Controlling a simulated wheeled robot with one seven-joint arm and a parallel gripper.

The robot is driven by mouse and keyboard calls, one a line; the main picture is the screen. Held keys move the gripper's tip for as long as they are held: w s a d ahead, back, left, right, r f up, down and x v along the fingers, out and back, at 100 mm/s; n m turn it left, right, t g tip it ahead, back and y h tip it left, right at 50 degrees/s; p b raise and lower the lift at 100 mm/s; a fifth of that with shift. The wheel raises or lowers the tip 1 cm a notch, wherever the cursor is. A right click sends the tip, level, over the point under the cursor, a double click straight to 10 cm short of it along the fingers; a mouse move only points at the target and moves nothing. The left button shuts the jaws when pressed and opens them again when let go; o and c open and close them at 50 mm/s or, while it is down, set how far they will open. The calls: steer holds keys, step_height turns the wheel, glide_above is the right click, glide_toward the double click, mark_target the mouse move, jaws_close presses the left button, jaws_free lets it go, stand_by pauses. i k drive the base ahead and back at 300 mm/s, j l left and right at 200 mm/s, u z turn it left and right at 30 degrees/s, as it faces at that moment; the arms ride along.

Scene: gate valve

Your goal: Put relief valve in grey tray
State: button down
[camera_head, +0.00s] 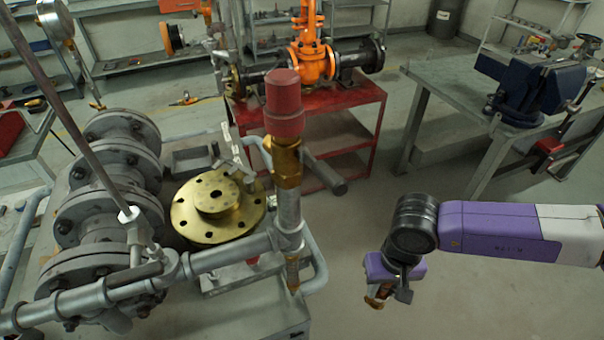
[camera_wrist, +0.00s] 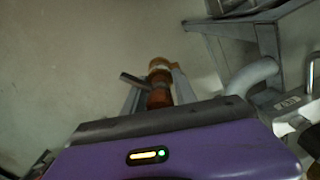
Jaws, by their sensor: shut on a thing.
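My gripper (camera_head: 382,285) hangs over open floor, right of the grey workbench, pointing down. It is shut on a small brass and red-brown piece (camera_head: 374,302), which looks like the relief valve. In the wrist view this valve (camera_wrist: 159,82) shows between the two grey fingers, with a dark bar sticking out to its left. Its lower end is hidden there by my gripper body. A shallow grey tray (camera_head: 192,162) seems to stand on the workbench behind the brass flange, partly hidden by it. My gripper is well apart from that tray.
An upright pipe with a red-capped brass fitting (camera_head: 285,105) stands at the bench's near right. A brass flange (camera_head: 218,205) and grey flanged pipework (camera_head: 110,200) fill the bench. A red cart (camera_head: 340,110) and a vise table (camera_head: 450,95) stand behind.

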mark_target(198, 160)
steer(key=i+l+z, duration=0.2)
steer(key=l, duration=0.2)
steer(key=i+l+z, duration=0.2)
steer(key=l, duration=0.25)
steer(key=i+l+z, duration=0.1)
steer(key=l+z, duration=0.15)
steer(key=l, duration=0.15)
steer(key=i+l+z, duration=0.1)
steer(key=i+l, duration=0.15)
steer(key=i, duration=0.2)
steer(key=i+l+z, duration=0.1)
steer(key=i+l, duration=0.15)
steer(key=i, duration=0.2)
steer(key=i+u, duration=0.45)
steer(key=u, duration=0.3)
steer(key=i+l+u, duration=0.2)
steer(key=u, duration=0.15)
steer(key=i+l+u, duration=0.1)
steer(key=u, duration=0.35)
steer(key=i+l+u, duration=0.2)
steer(key=u, duration=0.25)
steer(key=i+l+u, duration=0.15)
steer(key=u, duration=0.25)
steer(key=l+u, duration=0.45)
steer(key=i+j, duration=0.05)
